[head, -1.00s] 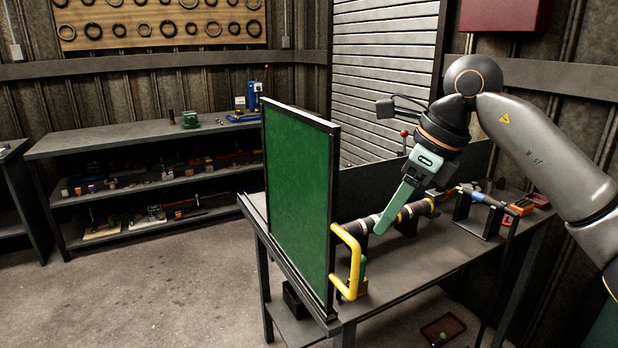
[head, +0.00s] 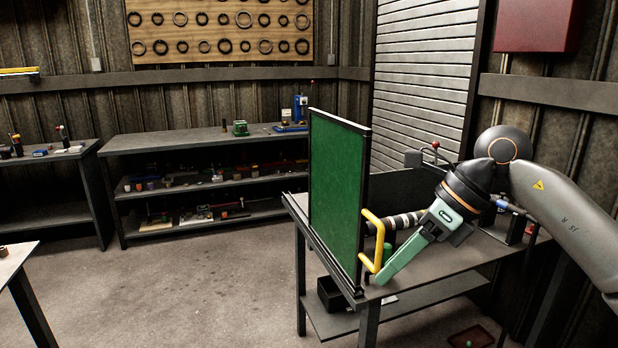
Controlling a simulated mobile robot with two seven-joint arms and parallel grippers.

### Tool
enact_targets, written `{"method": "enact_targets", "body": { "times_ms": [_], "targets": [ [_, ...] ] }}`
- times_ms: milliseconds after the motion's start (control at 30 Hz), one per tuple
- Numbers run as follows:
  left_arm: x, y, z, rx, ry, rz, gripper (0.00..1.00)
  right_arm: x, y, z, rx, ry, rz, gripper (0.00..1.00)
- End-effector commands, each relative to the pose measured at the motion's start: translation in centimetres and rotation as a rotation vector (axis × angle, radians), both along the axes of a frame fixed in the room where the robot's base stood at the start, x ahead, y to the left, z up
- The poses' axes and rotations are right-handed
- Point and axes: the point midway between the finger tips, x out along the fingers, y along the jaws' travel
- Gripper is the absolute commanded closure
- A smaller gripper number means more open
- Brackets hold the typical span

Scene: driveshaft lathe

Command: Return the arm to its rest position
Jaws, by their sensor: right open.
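My right arm (head: 555,205) comes in from the right, bent at a dark round joint. My right gripper (head: 382,279) has pale green fingers pointing down and left over the lathe bench; it is open, with nothing seen between the fingers. Its tips show just beside and below the yellow handle (head: 369,228) of the green guard panel (head: 336,190); I cannot tell whether they touch. Part of a dark, banded shaft (head: 403,221) shows behind the gripper, which hides the rest. My left gripper is not in view.
The lathe bench top (head: 440,262) is bare in front of the gripper. A black box (head: 331,294) sits on its lower shelf. A red tray (head: 472,338) lies on the floor. Shelved benches (head: 190,144) stand along the back wall. The floor (head: 180,290) at left is clear.

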Motion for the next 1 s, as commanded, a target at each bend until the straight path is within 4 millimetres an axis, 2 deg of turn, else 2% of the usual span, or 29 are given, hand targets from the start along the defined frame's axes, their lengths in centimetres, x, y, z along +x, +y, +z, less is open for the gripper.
{"method": "enact_targets", "body": {
  "times_ms": [100,300,400,500,667,767,867,967,1000],
  "targets": [
    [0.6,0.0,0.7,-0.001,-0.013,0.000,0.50,-1.3,4.1,-2.0,0.180,0.088,0.044,0.50],
    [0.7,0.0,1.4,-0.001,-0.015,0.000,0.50,-4.1,10.7,-3.4,0.580,0.299,0.043,0.50],
    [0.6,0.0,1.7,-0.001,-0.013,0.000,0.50,-5.0,12.8,-3.2,0.796,0.426,-0.008,0.50],
    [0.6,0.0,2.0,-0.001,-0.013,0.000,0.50,-5.2,13.9,-3.0,1.005,0.561,-0.095,0.50],
    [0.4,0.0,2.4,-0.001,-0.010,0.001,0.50,-4.2,13.5,-3.4,1.318,0.787,-0.308,0.50],
    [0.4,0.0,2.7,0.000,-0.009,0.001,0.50,-3.0,12.2,-4.9,1.490,0.932,-0.485,0.50],
    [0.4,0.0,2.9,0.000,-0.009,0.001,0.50,-1.9,10.2,-7.5,1.643,1.071,-0.694,0.50],
    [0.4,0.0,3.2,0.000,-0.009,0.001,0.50,-1.3,7.8,-11.4,1.767,1.210,-0.938,0.50],
    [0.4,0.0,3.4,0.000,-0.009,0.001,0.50,-1.3,6.8,-13.3,1.809,1.263,-1.044,0.50]
  ]
}}
